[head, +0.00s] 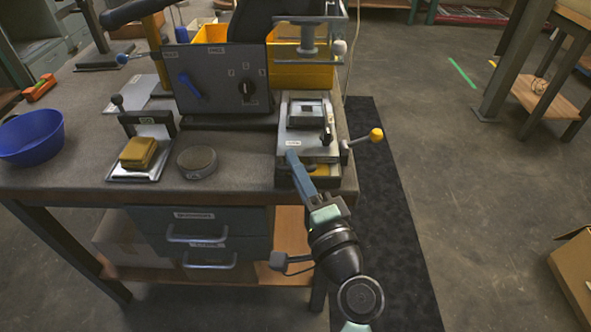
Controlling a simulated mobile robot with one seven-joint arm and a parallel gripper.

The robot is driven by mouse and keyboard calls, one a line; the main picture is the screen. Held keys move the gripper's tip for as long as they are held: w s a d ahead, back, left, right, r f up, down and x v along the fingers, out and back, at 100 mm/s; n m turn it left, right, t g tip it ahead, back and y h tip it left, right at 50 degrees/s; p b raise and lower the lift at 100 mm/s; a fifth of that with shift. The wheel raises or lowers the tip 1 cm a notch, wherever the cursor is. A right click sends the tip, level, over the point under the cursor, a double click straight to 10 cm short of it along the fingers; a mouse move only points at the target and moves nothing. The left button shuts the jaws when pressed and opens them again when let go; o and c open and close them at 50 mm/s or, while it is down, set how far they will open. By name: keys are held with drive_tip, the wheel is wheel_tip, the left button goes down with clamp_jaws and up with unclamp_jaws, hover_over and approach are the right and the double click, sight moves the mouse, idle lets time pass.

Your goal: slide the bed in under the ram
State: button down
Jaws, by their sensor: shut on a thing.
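The bed (289,133) is a light metal slide at the right end of the bench, with a small dark-framed fixture (305,114) on it. The ram (308,42) is a grey vertical piece behind and above the bed, partly behind a clear guard. The bed's front part lies in front of the ram, towards me. My gripper (293,157) reaches in from the lower right and is shut at the bed's front edge, by a small white label. The fingertips hide the exact spot gripped, which looks like part of the bed's front.
A lever with a yellow knob (376,134) sticks out right of the bed. Left are a grey control panel (222,80), a round grey disc (197,162), a yellow block (138,152) on a metal plate and a blue bowl (31,137). Yellow bins (300,75) stand behind.

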drive_tip(key=c, duration=1.2)
unclamp_jaws()
drive_tip(key=shift+o, duration=0.2)
drive_tip(key=shift+s+d, duration=0.1)
drive_tip(key=b+v, duration=0.1)
drive_tip(key=v, duration=1.1)
drive_tip(key=shift+s, duration=0.35)
drive_tip(key=shift+d+f, duration=0.1)
